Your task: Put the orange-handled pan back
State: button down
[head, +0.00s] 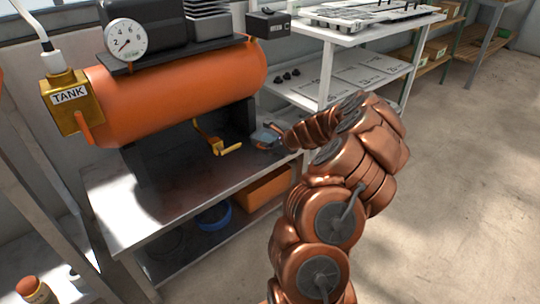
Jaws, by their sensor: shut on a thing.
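My gripper (280,137) is at the end of my copper-coloured arm, by the right end of the dark stand under the orange tank. It is small here and partly hidden by my forearm. A small grey-blue piece with a bit of orange, apparently the orange-handled pan (263,138), shows at its fingers. My gripper is shut on it just above the bench top's right end. I cannot tell whether the pan touches the bench.
The orange tank (175,85) and its yellow crank lever (224,149) are just left of my gripper. The metal bench (130,208) has clear top at front left. A blue bowl (214,216) and orange bin (264,190) sit below. A white shelf rack (325,75) stands behind.

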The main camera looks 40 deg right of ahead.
jog(key=shift+f, duration=0.9)
jog(key=shift+r, duration=0.1)
jog(key=c, duration=1.3)
grip_release()
jog(key=shift+o, duration=0.2)
jog(key=p+v, duration=0.4)
jog(key=v, duration=0.8)
